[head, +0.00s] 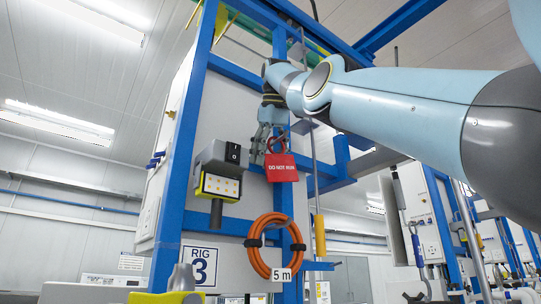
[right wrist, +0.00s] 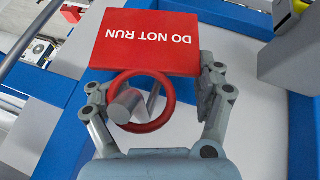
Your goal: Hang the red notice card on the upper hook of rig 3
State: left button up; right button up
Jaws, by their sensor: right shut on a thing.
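The red notice card (head: 281,168), marked DO NOT RUN, is at the upper part of rig 3, below my right gripper (head: 267,135). In the head view my gripper and arm partly hide this hook. My left gripper is not in view.
A lamp with a switch box (head: 218,170) sticks out left of the card. An orange hose coil (head: 262,248) hangs below it. The RIG 3 sign (head: 199,266) is at lower left. Blue frame posts (head: 187,130) stand close by.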

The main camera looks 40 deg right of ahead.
jog(key=o, duration=1.4)
